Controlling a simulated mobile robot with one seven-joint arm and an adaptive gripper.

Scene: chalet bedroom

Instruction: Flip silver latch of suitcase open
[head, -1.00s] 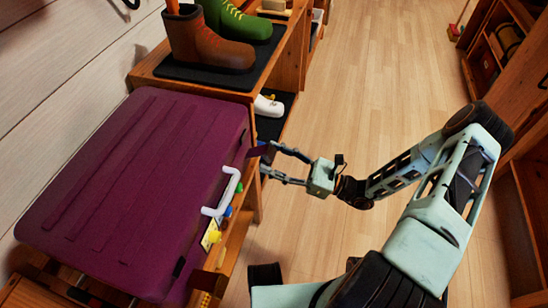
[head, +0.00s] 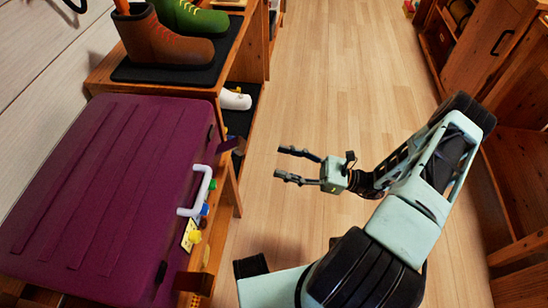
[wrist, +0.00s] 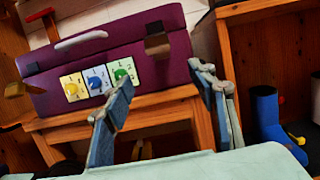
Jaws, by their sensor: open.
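The closed purple suitcase (head: 100,190) lies on a wooden bench, with a white handle on its front. A dull metallic latch plate (head: 231,145) sticks out near its far front corner. It shows at the right of the suitcase in the wrist view (wrist: 158,46). Another plate (head: 195,283) sticks out at the near end, at left in the wrist view (wrist: 20,89). My gripper (head: 281,162) is open and empty over the floor, right of the far latch and apart from it. Its fingers also show in the wrist view (wrist: 162,78), below the suitcase's right part.
Three coloured dial tags, one being yellow (wrist: 73,87), sit on the suitcase front. The wooden bench (wrist: 150,110) edge runs below. Brown (head: 165,42) and green boots stand on a shelf beyond. The floor (head: 330,80) between the furniture is clear.

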